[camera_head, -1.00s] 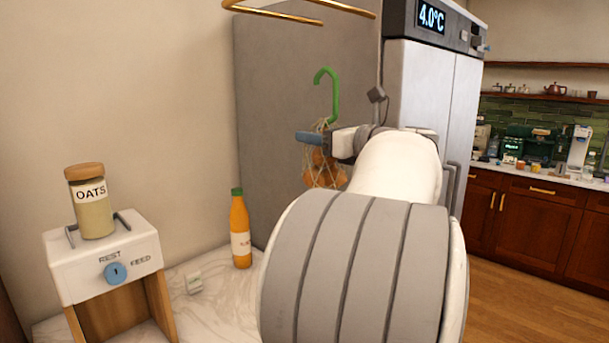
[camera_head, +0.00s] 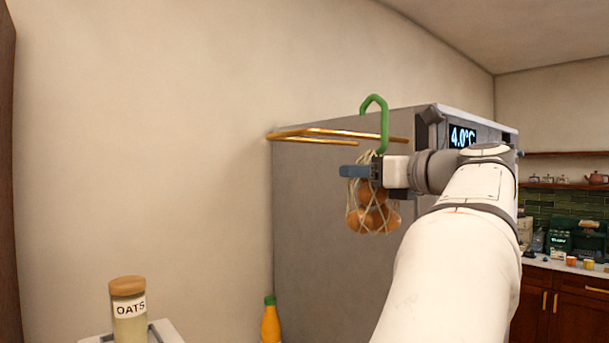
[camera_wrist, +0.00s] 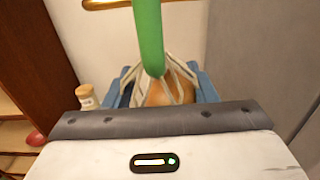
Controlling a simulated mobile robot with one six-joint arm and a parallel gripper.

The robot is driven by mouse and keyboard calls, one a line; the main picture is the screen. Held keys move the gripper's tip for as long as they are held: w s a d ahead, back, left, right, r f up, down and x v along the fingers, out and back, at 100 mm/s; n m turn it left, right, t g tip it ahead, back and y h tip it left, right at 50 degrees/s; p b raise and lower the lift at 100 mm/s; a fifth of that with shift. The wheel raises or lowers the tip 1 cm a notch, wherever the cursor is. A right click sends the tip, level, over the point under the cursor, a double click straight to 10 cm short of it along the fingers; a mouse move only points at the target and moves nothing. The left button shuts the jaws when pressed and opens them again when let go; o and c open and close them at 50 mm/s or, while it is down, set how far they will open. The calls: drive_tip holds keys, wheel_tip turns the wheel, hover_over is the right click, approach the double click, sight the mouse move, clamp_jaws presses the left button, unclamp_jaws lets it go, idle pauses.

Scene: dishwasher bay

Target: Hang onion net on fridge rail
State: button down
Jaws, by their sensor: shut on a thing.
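My gripper (camera_head: 364,171) is shut on the onion net (camera_head: 373,212) near its top, just below its green hook (camera_head: 375,101). The net hangs below the jaws with several orange-brown onions in it. The green hook stands upright, with its bend above the height of the brass fridge rail (camera_head: 318,133). In the head view the hook overlaps the rail's right part; I cannot tell if they touch. In the wrist view the hook (camera_wrist: 149,35) rises from between the blue fingers, and part of the rail (camera_wrist: 105,4) shows at the top edge.
The grey fridge (camera_head: 310,230) stands behind the net, with a 4.0°C display. An oats jar (camera_head: 128,312) and an orange bottle (camera_head: 271,322) stand low at the left. The wall area left of the rail is clear. A shelf (camera_head: 570,186) is far right.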

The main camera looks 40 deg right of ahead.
sight(368, 193)
drive_tip(key=w+f+b, duration=0.2)
drive_tip(key=w+f, duration=0.1)
drive_tip(key=w, duration=0.4)
drive_tip(key=shift+a+f+b, duration=0.35)
drive_tip(key=shift+b, duration=0.05)
idle(0.5)
drive_tip(key=c, duration=0.7)
unclamp_jaws()
drive_tip(key=shift+o, duration=1)
drive_tip(key=shift+f, duration=0.15)
drive_tip(key=shift+s+d+b, duration=0.15)
drive_tip(key=shift+s+b, duration=0.25)
drive_tip(key=shift+s, duration=1.55)
drive_tip(key=shift+s+d+b, duration=0.15)
drive_tip(key=shift+s+b, duration=0.25)
drive_tip(key=shift+s, duration=1.55)
